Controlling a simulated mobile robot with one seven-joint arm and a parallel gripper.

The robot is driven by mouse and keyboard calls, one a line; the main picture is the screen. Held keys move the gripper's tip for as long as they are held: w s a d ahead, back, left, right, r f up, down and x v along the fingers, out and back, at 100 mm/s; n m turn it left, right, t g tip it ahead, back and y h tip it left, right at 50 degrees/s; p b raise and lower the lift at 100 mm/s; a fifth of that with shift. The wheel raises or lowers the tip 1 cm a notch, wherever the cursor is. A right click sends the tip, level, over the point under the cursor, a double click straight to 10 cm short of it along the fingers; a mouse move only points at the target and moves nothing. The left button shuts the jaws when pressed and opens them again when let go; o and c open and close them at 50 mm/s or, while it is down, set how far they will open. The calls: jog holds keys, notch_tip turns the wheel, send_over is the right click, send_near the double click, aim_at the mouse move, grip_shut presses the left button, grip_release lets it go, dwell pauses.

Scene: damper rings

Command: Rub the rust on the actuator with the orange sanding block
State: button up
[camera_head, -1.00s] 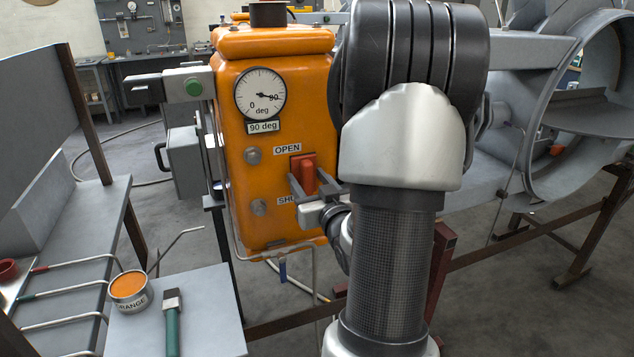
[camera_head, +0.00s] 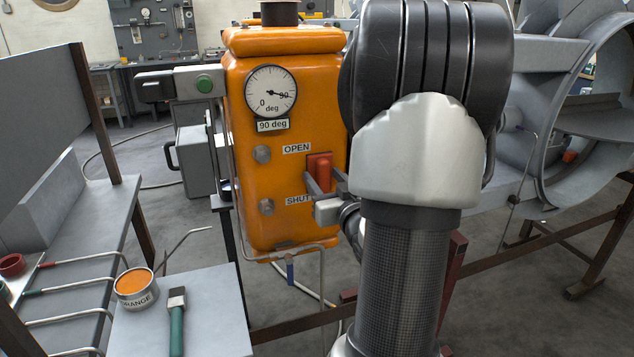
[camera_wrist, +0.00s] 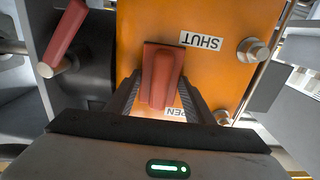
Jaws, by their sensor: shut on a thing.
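The orange actuator (camera_head: 285,105) stands upright at centre, with a dial, OPEN and SHUT labels and a red handle (camera_head: 323,172) on a dark red plate. My gripper (camera_head: 326,184) is at this handle, its fingers on either side. In the wrist view, my gripper (camera_wrist: 161,84) is shut on the red handle (camera_wrist: 161,72), against the orange face of the actuator (camera_wrist: 213,65). I cannot pick out an orange sanding block for certain. Small dark marks show along the actuator's lower edge; I cannot tell whether they are rust. My arm hides the actuator's right side.
A pale table (camera_head: 213,318) at lower left bears an orange paint tin (camera_head: 137,290) and a green-handled brush (camera_head: 177,325). Hooked rods and a grey bench (camera_head: 70,235) lie further left. A thin pipe runs below the actuator. Large grey damper rings (camera_head: 545,150) stand at right.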

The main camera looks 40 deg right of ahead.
jog(key=d, duration=0.2)
jog(key=s+d, duration=0.1)
jog(key=d, duration=0.1)
jog(key=shift+s+b, duration=0.1)
jog(key=shift+b, duration=0.2)
jog(key=v, duration=0.6)
jog(key=shift+b, duration=0.45)
jog(key=shift+s+a, duration=0.1)
jog(key=v, duration=0.3)
dwell(0.4)
dwell(0.4)
jog(key=b+x, duration=0.1)
jog(key=x, duration=0.6)
jog(key=shift+b, duration=0.35)
